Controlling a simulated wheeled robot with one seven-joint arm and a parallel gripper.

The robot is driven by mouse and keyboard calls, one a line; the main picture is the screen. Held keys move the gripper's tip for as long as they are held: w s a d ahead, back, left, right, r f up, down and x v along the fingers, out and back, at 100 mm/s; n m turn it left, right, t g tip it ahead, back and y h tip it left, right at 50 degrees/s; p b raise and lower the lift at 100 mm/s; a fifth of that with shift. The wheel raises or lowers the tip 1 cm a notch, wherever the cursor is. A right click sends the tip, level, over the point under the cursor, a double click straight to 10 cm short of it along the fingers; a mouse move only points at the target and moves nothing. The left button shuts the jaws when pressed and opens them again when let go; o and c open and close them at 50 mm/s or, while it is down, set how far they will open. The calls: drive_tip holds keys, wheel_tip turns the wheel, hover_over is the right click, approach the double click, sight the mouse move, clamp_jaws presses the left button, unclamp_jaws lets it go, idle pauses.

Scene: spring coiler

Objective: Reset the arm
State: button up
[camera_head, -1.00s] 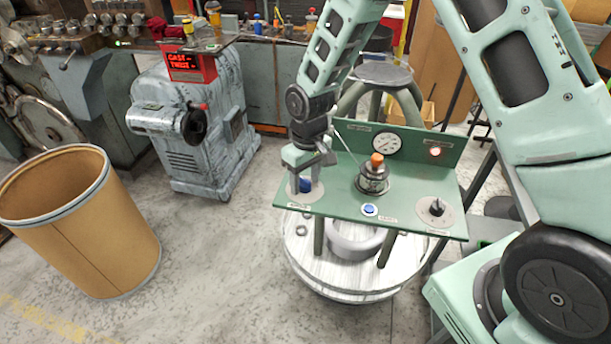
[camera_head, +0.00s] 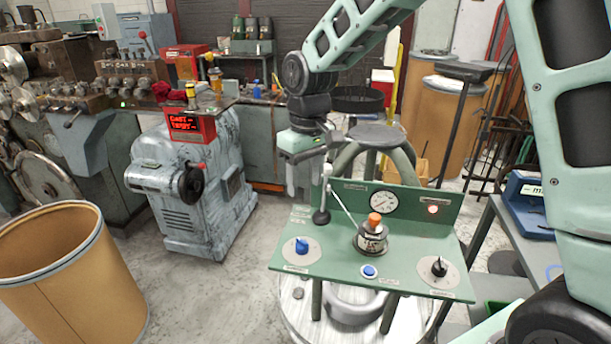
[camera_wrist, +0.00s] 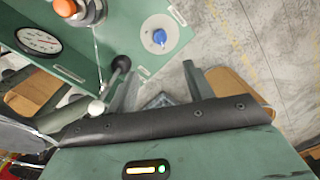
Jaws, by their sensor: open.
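My gripper (camera_head: 303,180) hangs fingers-down above the back left of the green control panel (camera_head: 340,260). It is open with nothing between its fingers, and it shows at the lower middle of the wrist view (camera_wrist: 166,88). The blue knob (camera_head: 302,245) on a round grey plate sits at the panel's left, below and apart from the fingers; it also shows in the wrist view (camera_wrist: 159,38).
The panel also bears an orange-topped device (camera_head: 372,238), a gauge (camera_head: 383,204), a lit red lamp (camera_head: 432,209), a blue button (camera_head: 369,271) and a black knob (camera_head: 439,267). A brown drum (camera_head: 75,285) and grey machine (camera_head: 190,210) stand left. Floor between drum and panel is clear.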

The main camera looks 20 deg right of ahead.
drive_tip(key=shift+r, duration=0.35)
